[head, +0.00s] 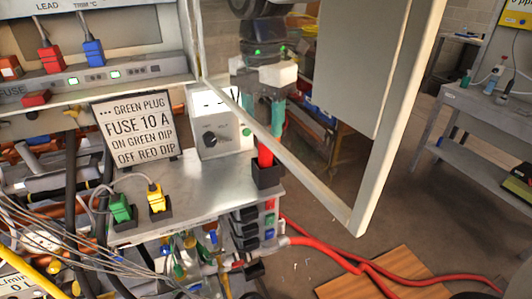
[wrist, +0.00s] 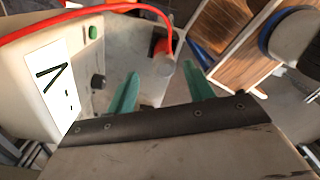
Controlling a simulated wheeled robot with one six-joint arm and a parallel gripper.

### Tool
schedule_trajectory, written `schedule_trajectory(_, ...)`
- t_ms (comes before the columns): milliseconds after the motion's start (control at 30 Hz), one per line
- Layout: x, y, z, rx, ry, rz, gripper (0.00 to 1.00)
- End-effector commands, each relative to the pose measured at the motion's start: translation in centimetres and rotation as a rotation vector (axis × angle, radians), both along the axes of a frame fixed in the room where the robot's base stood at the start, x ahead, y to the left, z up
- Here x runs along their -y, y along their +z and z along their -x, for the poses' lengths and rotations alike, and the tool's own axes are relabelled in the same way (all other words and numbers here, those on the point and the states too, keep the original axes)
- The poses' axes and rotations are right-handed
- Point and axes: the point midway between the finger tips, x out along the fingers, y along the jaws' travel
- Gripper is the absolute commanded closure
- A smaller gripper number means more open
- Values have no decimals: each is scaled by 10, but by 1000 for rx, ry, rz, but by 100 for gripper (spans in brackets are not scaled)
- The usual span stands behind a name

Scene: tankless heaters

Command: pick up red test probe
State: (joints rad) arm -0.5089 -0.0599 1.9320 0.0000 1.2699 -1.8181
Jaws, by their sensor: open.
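The red test probe (head: 265,154) stands upright in a small black holder (head: 267,177) at the right end of the metal shelf. My gripper (head: 262,132) is above it, with its two teal fingers open and pointing down. In the wrist view the probe (wrist: 161,46) shows red between and beyond the open fingertips (wrist: 160,69), with a red cable arching from it to the left. The fingers look apart from the probe. The slanting door frame partly covers this area in the head view.
A white meter box (head: 222,138) with a dial stands close left of the probe. A pale door frame (head: 300,178) slants across in front. Green (head: 121,208) and yellow (head: 156,200) plugs stand on the shelf near a sign (head: 135,128). Red hoses lie on the floor.

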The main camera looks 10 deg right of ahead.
Motion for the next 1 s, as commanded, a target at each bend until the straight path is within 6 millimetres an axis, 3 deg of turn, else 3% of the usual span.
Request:
schedule_trajectory(400, 6, -54, 3, -1, -5, 1, 48)
schedule_trajectory(667, 5, -57, 2, 1, -5, -1, 48)
schedule_trajectory(867, 5, -57, 3, 1, -5, -1, 96)
schedule_trajectory(1000, 5, -57, 3, 1, -5, -1, 96)
